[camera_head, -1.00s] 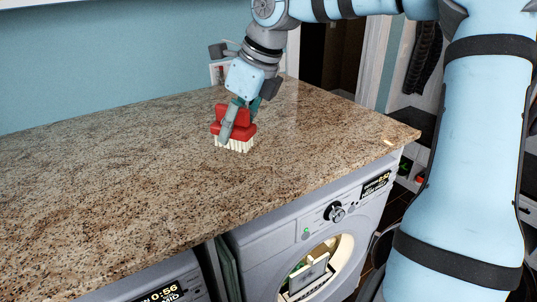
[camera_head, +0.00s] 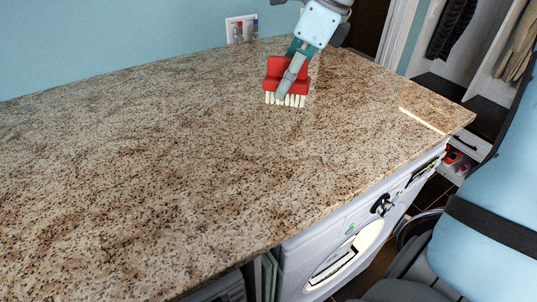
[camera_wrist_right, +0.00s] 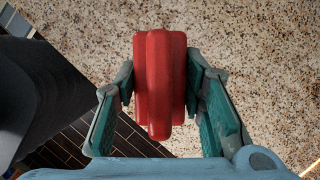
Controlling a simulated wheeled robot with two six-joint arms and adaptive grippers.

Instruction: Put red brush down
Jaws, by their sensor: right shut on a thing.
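The red brush (camera_head: 272,73) with pale bristles is upright, bristles down, at the far right part of the speckled granite countertop (camera_head: 150,150). My right gripper (camera_head: 287,82) comes from above and is shut on the brush. In the right wrist view the red brush (camera_wrist_right: 160,85) sits between the two green fingers of the gripper (camera_wrist_right: 160,90), with the countertop behind it. I cannot tell whether the bristles touch the counter. My left gripper is not in view.
The countertop is bare around the brush. A wall plate (camera_head: 241,29) is at the back wall. A washing machine (camera_head: 340,250) stands under the counter's front edge. Shelves with clothes and shoes are at the right.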

